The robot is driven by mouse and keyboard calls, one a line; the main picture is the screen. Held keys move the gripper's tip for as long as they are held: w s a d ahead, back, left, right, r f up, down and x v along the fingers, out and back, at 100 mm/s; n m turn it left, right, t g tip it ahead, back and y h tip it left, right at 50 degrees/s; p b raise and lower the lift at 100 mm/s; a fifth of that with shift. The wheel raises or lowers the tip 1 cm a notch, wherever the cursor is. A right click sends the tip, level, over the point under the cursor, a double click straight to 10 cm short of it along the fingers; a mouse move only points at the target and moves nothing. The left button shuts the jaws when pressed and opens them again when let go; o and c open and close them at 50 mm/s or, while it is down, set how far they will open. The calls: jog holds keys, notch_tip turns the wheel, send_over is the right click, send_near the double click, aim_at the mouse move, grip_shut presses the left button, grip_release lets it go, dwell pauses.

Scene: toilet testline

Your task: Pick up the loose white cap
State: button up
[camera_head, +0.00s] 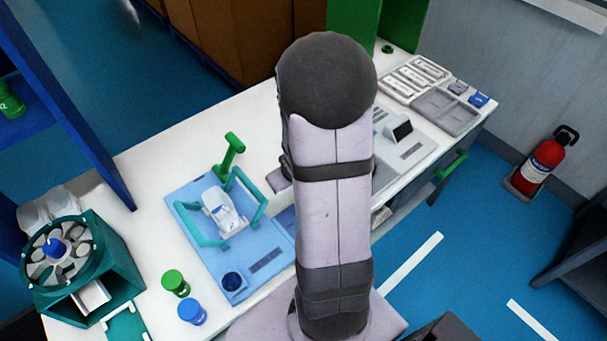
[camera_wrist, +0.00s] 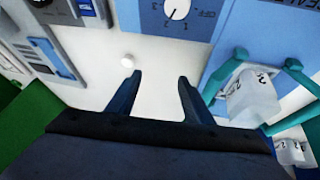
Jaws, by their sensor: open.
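The loose white cap (camera_wrist: 127,60) shows in the wrist view as a small round piece lying on the white table top. My gripper (camera_wrist: 160,80) is open, with its two dark fingers apart and nothing between them but bare table. The cap lies just beyond the tip of the left finger, outside the gap between the fingers and apart from them. In the head view my arm blocks the sight of both the cap and the fingertips.
A dial panel (camera_wrist: 177,12) lies ahead, and grey equipment (camera_wrist: 62,52) left. White table between is clear.

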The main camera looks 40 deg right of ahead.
jog(key=d+f+t+b, duration=0.1)
jog(key=d+f, duration=0.1)
jog(key=d+f+t+b, duration=0.2)
jog(key=d+f, duration=0.1)
jog(key=d+f+m+t+b, duration=0.1)
jog(key=d+f+t, duration=0.1)
jog(key=d, duration=0.1)
jog(key=shift+w+d+f, duration=0.25)
jog(key=shift+f, duration=0.1)
jog(key=shift+s+d+t+b, duration=0.15)
jog(key=shift+d+t+b, duration=0.15)
jog(key=shift+t, duration=0.2)
jog(key=shift+s+d+t, duration=0.15)
jog(key=shift+d+t, duration=0.05)
jog(key=shift+t, duration=0.2)
jog(key=shift+r, duration=0.1)
jog(key=shift+p+x, duration=0.35)
jog(key=shift+x, duration=1.1)
jog(key=shift+p+x, duration=0.65)
jog(key=shift+x, duration=1.55)
jog(key=c, duration=1.1)
